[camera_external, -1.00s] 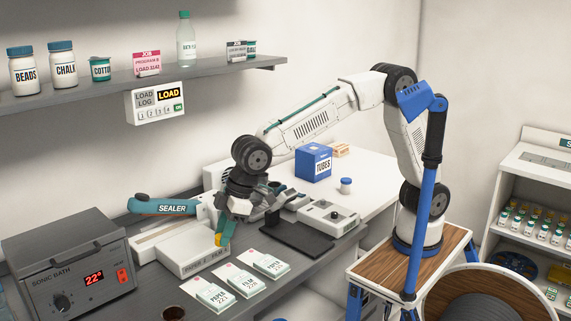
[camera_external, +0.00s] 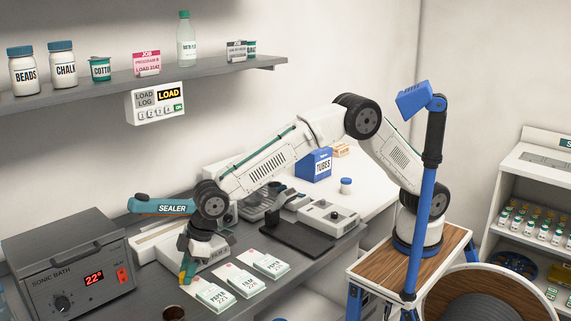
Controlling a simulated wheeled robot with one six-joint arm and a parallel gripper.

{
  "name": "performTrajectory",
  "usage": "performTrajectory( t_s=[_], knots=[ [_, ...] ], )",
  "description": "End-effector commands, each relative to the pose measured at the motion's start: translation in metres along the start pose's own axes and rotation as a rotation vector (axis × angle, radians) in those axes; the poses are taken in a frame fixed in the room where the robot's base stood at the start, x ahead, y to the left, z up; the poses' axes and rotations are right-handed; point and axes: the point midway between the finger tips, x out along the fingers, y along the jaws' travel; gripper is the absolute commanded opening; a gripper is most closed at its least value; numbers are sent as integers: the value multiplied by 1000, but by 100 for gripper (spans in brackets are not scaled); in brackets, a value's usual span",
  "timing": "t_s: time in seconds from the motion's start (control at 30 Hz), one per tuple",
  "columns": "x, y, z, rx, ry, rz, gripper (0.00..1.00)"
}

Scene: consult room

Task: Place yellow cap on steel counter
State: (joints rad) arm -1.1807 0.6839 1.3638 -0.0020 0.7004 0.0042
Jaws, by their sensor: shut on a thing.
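My gripper (camera_external: 187,272) points down low over the grey steel counter (camera_external: 145,303), between the sonic bath and the row of packets. Its teal fingers are shut on the yellow cap (camera_external: 182,270), of which only a small yellow-orange bit shows at the fingertips. The fingers hide most of the cap. I cannot tell whether the cap touches the counter.
The sonic bath (camera_external: 72,270) stands left of my gripper. A round brown-rimmed container (camera_external: 173,313) is at the front edge. The sealer (camera_external: 172,208) is behind.

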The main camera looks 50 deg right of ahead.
Motion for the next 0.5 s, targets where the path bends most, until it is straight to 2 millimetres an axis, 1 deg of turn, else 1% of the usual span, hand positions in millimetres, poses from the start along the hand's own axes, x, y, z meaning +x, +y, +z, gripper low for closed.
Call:
performTrajectory(
  t_s=[0.03,0.1,0.2,0.43,0.5],
  knots=[
    [8,4,-12,1,1,0,5],
    [15,8,-25,0,0,0,5],
    [21,11,-37,0,0,0,5],
    [27,15,-49,1,-1,0,5],
    [34,15,-45,0,-3,0,5]
  ],
)
